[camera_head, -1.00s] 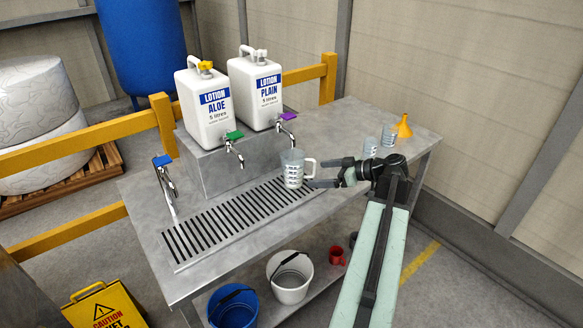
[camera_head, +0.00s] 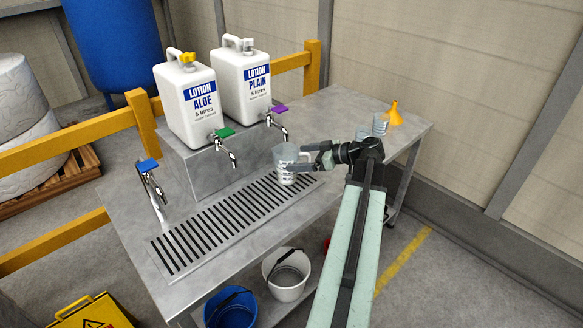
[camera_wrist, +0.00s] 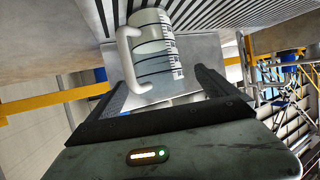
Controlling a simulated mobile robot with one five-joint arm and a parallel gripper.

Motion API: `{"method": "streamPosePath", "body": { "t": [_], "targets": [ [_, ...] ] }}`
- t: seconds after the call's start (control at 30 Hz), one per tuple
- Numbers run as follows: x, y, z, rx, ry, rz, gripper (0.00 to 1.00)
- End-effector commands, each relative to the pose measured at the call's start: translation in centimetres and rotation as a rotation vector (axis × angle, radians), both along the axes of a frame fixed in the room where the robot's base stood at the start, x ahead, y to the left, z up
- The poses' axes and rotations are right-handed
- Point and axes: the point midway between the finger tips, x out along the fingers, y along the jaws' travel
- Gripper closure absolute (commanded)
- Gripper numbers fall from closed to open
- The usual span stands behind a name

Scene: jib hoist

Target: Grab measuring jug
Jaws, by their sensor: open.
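The measuring jug (camera_head: 284,157) is clear with dark markings and a pale handle. It stands at the right end of the slotted drain grate (camera_head: 232,219) on the metal bench. My gripper (camera_head: 303,159) is open at the jug's right side, its fingers overlapping the jug's right edge and partly hiding the handle. In the wrist view the jug (camera_wrist: 158,50) is just ahead of my open gripper (camera_wrist: 165,85), with its handle to the left, near the left finger. Contact cannot be told.
Two lotion canisters, aloe (camera_head: 190,105) and plain (camera_head: 243,85), stand on a metal block behind the grate, with taps (camera_head: 225,145) reaching forward. A clear beaker (camera_head: 380,124) and a yellow funnel (camera_head: 394,114) are at the bench's right. Buckets (camera_head: 287,275) sit below.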

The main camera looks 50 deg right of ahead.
Motion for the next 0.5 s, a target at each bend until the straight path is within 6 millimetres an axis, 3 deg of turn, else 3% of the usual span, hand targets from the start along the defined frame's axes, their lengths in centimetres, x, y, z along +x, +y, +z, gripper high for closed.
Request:
{"method": "streamPosePath", "body": {
  "t": [0.27,0.5],
  "targets": [
    [4.0,1.1,-2.0,-0.001,0.000,0.001,0.04],
    [4.2,1.2,-1.8,0.000,0.000,-0.001,0.06]
  ]
}}
